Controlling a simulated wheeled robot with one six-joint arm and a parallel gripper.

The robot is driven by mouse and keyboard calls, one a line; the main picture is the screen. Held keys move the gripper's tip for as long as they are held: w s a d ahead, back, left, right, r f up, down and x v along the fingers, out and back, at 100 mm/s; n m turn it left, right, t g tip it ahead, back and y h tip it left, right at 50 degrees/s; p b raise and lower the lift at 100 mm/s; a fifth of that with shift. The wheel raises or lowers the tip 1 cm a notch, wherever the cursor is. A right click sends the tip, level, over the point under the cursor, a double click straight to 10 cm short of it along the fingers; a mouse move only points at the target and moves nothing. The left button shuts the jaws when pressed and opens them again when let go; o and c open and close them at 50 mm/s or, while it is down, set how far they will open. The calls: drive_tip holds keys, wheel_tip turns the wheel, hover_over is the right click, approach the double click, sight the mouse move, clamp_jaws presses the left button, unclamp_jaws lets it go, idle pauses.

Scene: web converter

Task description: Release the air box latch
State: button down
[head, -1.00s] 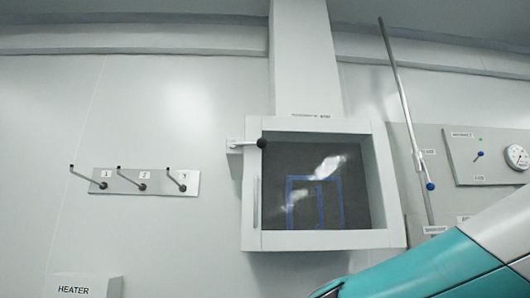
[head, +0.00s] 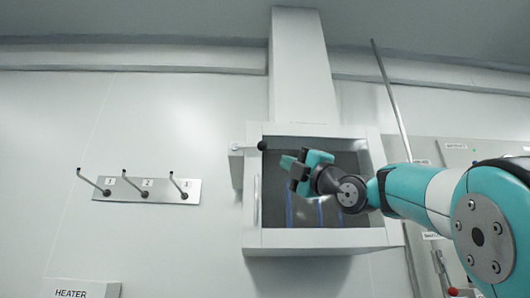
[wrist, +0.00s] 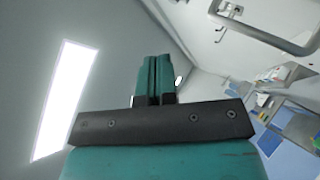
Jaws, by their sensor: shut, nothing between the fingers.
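The air box (head: 252,238) is a pale grey wall-mounted frame around a dark window, in the middle of the head view. Its latch (head: 262,145) is a short lever with a black ball knob at the box's upper left corner, pointing right. My gripper (head: 286,162) is in front of the window, just right of and slightly below the knob, apart from it in the picture. In the wrist view my gripper's teal fingers (wrist: 155,75) are together with nothing between them. I cannot make out the latch in the wrist view.
A plate with three numbered hooks (head: 148,190) is on the wall to the left. A vertical handle (head: 256,200) runs along the box's left frame. A long rod (head: 390,95) leans at the right, behind my arm. A box labelled HEATER (head: 75,290) is at lower left.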

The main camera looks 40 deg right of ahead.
sight(265, 149)
drive_tip(key=p+x, duration=0.3)
drive_tip(key=x, duration=0.1)
drive_tip(key=d+p+x, duration=0.1)
drive_tip(key=p+x, duration=0.2)
drive_tip(key=x, duration=0.1)
drive_tip(key=d+p+x, duration=0.1)
drive_tip(key=p+x, duration=0.2)
drive_tip(key=x, duration=0.1)
drive_tip(key=shift+r+p, duration=0.4)
drive_tip(key=shift+w+d+r+p, duration=0.1)
drive_tip(key=shift+w+d+p, duration=0.25)
drive_tip(key=shift+w, duration=0.05)
drive_tip(key=shift+r, duration=0.1)
